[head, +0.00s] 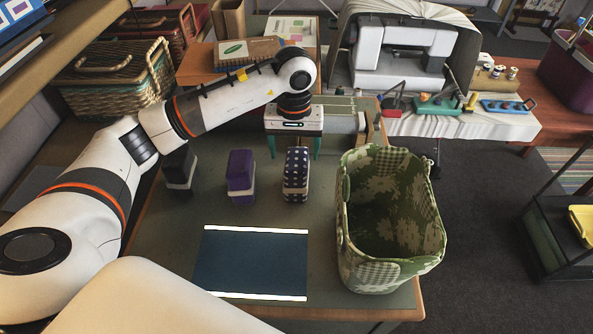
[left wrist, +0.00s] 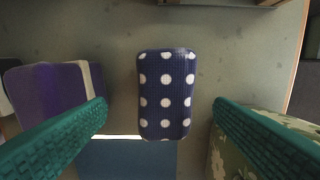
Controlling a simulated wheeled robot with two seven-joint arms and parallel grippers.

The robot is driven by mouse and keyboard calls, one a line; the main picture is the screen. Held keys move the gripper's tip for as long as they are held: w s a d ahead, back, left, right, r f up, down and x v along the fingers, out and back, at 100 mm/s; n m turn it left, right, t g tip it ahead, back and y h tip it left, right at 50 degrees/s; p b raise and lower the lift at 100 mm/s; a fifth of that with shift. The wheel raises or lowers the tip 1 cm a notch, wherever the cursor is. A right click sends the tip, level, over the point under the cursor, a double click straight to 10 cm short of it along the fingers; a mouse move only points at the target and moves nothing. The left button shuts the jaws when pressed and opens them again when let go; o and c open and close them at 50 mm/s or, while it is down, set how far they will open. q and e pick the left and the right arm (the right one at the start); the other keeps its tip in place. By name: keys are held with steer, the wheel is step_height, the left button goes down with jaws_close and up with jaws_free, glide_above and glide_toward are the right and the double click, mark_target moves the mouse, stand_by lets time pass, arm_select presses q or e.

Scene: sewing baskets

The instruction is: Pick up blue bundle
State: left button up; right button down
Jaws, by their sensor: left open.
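The blue bundle (head: 296,178), dark blue with white polka dots and a pale band, stands on the green-grey table. In the left wrist view the bundle (left wrist: 166,93) lies centred between the two green fingers, with clear space on both sides. My left gripper (head: 294,152) points down above and slightly behind the bundle in the head view. It is open and empty. My right gripper is not in view.
A purple bundle (head: 241,176) and a dark bundle (head: 179,170) stand to the left. A green floral basket (head: 362,262) stands open at the right. A dark blue mat (head: 252,264) with white edge strips lies in front.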

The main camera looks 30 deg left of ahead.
mark_target(296, 158)
arm_select(q)
steer(key=shift+f, duration=0.7)
steer(key=shift+w+d+f+p, duration=0.1)
steer(key=shift+f+p, duration=0.25)
steer(key=shift+p, duration=0.1)
step_height(296, 158, down, 4)
steer(key=shift+d+r+p, duration=0.1)
steer(key=shift+r+p, duration=0.1)
steer(key=shift+p, duration=0.65)
steer(key=shift+w+f, duration=0.1)
steer(key=shift+f, duration=0.35)
steer(key=c, duration=1.1)
